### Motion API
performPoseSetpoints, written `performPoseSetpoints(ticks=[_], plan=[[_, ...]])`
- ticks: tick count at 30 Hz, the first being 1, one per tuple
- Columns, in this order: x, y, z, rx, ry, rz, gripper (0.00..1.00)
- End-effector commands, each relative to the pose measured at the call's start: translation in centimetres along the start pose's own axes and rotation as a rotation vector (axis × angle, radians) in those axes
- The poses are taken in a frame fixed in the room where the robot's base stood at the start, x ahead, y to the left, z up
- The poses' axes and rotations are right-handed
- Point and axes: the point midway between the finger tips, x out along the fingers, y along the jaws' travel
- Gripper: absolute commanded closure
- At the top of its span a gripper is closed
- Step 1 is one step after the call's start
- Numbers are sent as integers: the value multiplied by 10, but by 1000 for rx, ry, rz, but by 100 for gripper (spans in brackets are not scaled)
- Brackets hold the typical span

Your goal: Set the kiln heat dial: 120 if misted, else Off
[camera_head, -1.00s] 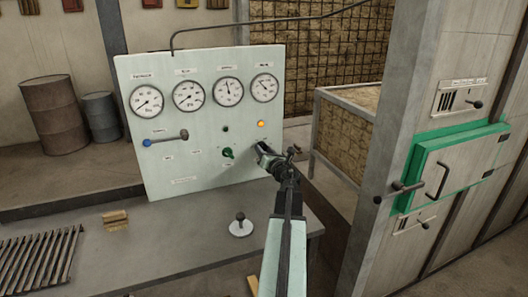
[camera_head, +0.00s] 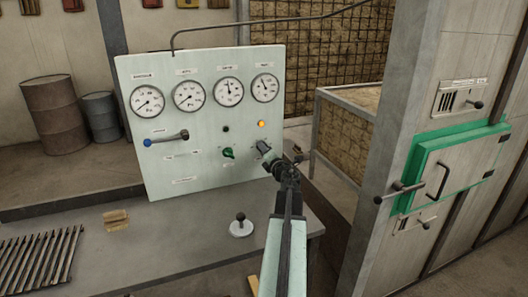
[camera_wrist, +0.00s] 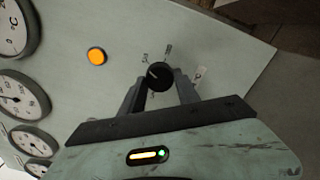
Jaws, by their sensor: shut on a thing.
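The dial is a black round knob (camera_wrist: 158,75) on the pale green panel (camera_head: 155,90), clear in the wrist view. My gripper (camera_wrist: 160,88) is shut on it, one finger on each side. A white mark on the knob points to the upper left in the wrist view, towards a small marking that I cannot read surely. In the head view my gripper (camera_head: 263,149) is at the panel's lower right and hides the knob. An orange lamp (camera_head: 262,124) glows just above it and also shows in the wrist view (camera_wrist: 97,56). A second lamp (camera_head: 226,129) is dark.
Several gauges (camera_head: 229,92) line the panel's top. A green knob (camera_head: 229,153) is left of my gripper, with a blue-ended lever (camera_head: 166,138) further left. A joystick (camera_head: 240,225) stands on the grey bench (camera_head: 170,245). A green-framed door (camera_head: 450,165) is at right.

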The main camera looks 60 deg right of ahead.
Motion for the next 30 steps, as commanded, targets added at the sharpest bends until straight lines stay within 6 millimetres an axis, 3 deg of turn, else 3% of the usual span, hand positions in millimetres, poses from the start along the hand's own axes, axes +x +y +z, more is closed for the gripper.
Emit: performPoseSetpoints(ticks=[16, 17, 18, 30], plan=[[2, 2, -1, 24, 4, 4, 100], [2, 2, -1, 24, 4, 4, 53], [2, 2, -1, 24, 4, 4, 42], [-4, 0, 0, 22, 0, 1, 40]])
